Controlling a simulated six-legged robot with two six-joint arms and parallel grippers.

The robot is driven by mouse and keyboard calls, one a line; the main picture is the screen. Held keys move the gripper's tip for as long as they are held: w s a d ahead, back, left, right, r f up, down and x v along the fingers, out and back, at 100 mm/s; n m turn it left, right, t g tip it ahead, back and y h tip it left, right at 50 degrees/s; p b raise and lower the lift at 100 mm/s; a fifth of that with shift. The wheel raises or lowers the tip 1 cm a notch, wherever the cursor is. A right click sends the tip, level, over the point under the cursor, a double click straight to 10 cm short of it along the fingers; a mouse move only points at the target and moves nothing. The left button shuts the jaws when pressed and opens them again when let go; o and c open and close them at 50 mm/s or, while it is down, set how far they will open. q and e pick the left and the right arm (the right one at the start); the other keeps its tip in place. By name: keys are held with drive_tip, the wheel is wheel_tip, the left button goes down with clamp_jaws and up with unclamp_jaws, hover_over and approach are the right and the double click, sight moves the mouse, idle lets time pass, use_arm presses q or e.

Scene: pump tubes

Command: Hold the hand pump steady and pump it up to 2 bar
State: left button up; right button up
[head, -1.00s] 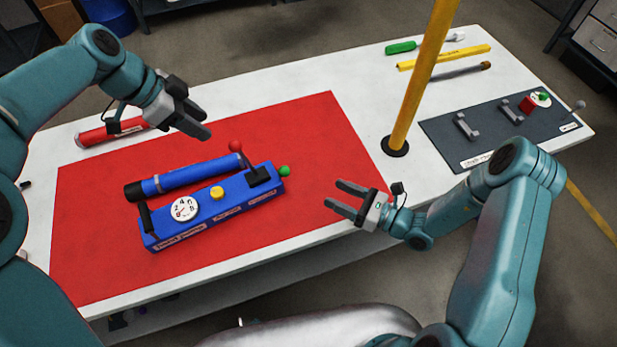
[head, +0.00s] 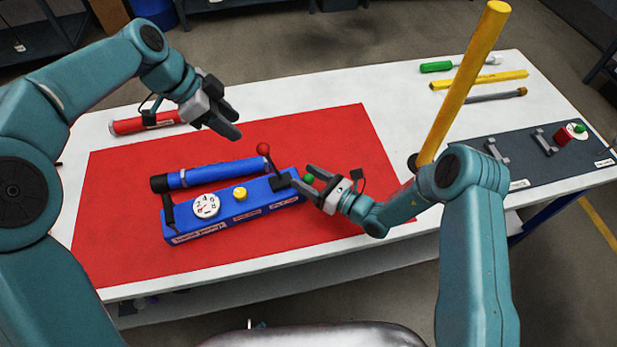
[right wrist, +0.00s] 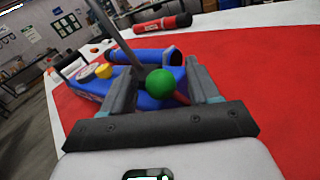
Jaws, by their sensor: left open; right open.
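The blue hand pump (head: 220,222) lies on the red mat (head: 125,255), with a white dial gauge (head: 206,206), a yellow button (head: 240,194) and a black handle at its left end. A lever with a red knob (head: 263,149) rises near its right end. A green ball (head: 308,178) is at that end. My right gripper (head: 317,189) is open at the green ball; in the right wrist view the ball (right wrist: 160,83) appears between the fingers, contact unclear. My left gripper (head: 232,122) is open and empty above the mat, behind the pump.
A blue cylinder (head: 215,173) lies along the pump's back. A red tube (head: 145,123) lies at the back left. A yellow post (head: 462,85) stands right of the mat. A dark tray (head: 530,164) with grey brackets is at the right, tools behind it.

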drive_tip(key=shift+w, duration=0.1)
clamp_jaws()
idle(0.5)
